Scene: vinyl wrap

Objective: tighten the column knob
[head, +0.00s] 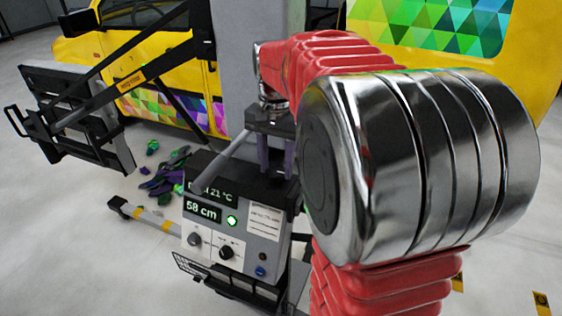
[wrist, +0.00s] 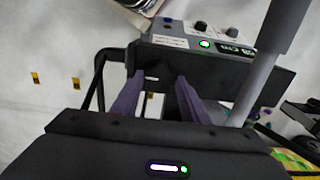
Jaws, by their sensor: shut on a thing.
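My gripper (head: 276,165) points down at the top rear of the grey control box (head: 263,250). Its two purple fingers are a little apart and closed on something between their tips. The wrist view also shows my gripper (wrist: 160,84), with the tips against the dark edge of the box. The column knob itself cannot be made out; the fingers and box edge hide that spot. A grey column (head: 240,60) stands behind my gripper. A slanted grey bar (head: 222,155) rises beside the box.
The box has a lit 58 cm display (head: 203,211), a green button (head: 232,221) and small black dials (head: 226,252). A black frame (head: 75,115) stands at left before a yellow van (head: 160,65). Coloured scraps (head: 168,178) lie on the floor. Floor at far left is clear.

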